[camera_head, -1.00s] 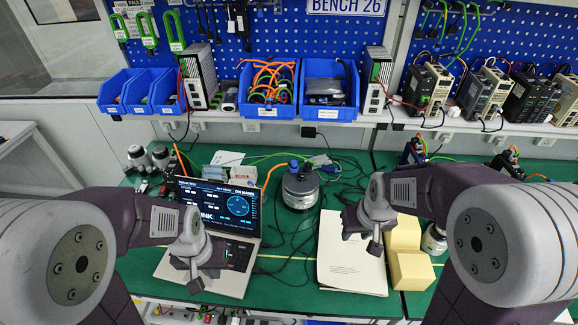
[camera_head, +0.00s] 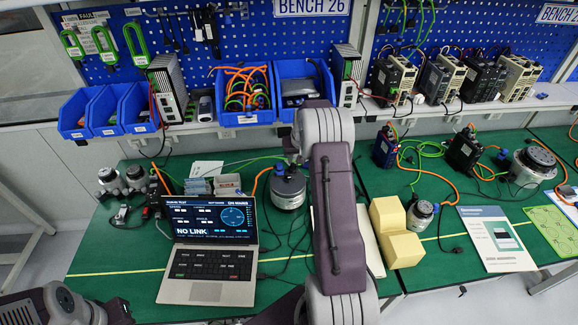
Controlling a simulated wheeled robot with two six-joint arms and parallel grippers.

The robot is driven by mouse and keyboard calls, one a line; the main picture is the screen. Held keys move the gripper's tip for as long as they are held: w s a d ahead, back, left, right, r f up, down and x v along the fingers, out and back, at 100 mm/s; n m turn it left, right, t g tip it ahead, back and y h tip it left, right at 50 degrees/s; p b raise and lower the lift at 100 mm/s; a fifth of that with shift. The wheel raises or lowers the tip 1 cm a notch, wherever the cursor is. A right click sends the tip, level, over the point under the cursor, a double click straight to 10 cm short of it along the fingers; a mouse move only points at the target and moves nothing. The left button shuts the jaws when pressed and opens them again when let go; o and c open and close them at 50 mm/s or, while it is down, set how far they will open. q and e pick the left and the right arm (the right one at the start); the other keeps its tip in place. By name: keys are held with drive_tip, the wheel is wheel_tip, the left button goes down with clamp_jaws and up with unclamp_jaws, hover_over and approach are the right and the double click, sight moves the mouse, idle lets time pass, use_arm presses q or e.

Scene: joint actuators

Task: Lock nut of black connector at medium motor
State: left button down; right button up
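A round grey motor with a dark top (camera_head: 288,190) stands left of the middle of the green bench, just left of my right arm; I take it for the medium motor. An orange cable runs to its left side. My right arm reaches forward over the bench, and its wrist end (camera_head: 293,150) is at the motor's top right edge. The fingers are hidden or too small to make out, and I cannot tell whether they touch a connector. The black connector and its nut cannot be made out. Only parts of my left arm show at the bottom left; its gripper is out of view.
An open laptop (camera_head: 215,230) reading NO LINK stands left of the motor. Yellow blocks (camera_head: 398,232) and a smaller motor (camera_head: 420,214) are right of my arm. Two small motors (camera_head: 122,178) stand far left; a larger one (camera_head: 534,165) far right. Black cables cross the bench.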

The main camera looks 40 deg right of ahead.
sight(293, 168)
drive_tip(key=x, duration=0.3)
drive_tip(key=p+x, duration=0.1)
drive_tip(key=x, duration=0.2)
drive_tip(key=p+x, duration=0.1)
drive_tip(key=x, duration=0.2)
drive_tip(key=shift+w+a, duration=0.1)
drive_tip(key=shift+a, duration=0.25)
clamp_jaws()
